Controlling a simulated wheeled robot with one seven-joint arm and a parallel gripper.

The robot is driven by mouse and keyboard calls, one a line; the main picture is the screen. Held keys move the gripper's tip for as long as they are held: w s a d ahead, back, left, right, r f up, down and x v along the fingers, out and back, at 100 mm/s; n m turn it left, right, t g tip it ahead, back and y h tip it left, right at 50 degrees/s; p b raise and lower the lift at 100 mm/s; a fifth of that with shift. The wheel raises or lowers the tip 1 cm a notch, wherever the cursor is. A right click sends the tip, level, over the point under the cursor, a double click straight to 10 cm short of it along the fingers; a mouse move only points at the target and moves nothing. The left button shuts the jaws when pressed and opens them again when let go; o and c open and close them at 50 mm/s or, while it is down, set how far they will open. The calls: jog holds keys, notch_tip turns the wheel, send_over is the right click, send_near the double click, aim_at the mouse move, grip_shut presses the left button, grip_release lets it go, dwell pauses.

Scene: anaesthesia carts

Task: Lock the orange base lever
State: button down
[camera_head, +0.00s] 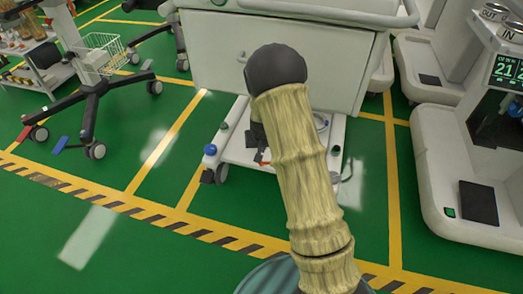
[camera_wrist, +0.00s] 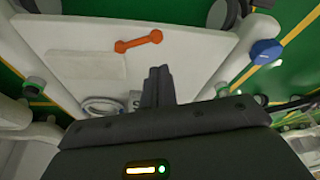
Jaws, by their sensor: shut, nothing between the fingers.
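The orange base lever (camera_wrist: 138,41) shows in the wrist view as a short bar with rounded ends, on the white cart base (camera_wrist: 85,35). It lies at a slight tilt, its right end higher in the picture. My gripper (camera_wrist: 158,72) is shut and empty, its dark fingertips below the lever in the picture and apart from it. In the head view my arm covers much of the white base (camera_head: 238,152); my gripper is mostly hidden behind it, and the lever cannot be made out clearly.
A blue round part (camera_wrist: 265,52) sits at the base's right edge in the wrist view. A white cart body (camera_head: 225,60) stands above the base. Another white cart (camera_head: 440,190) is at the right, and a wheeled stand (camera_head: 90,95) at the left. Green floor is clear in front.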

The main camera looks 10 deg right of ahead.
jog(key=b+x, duration=0.5)
jog(key=x, duration=0.3)
jog(key=shift+f, duration=0.1)
jog(key=shift+w+a, duration=0.1)
dwell(0.3)
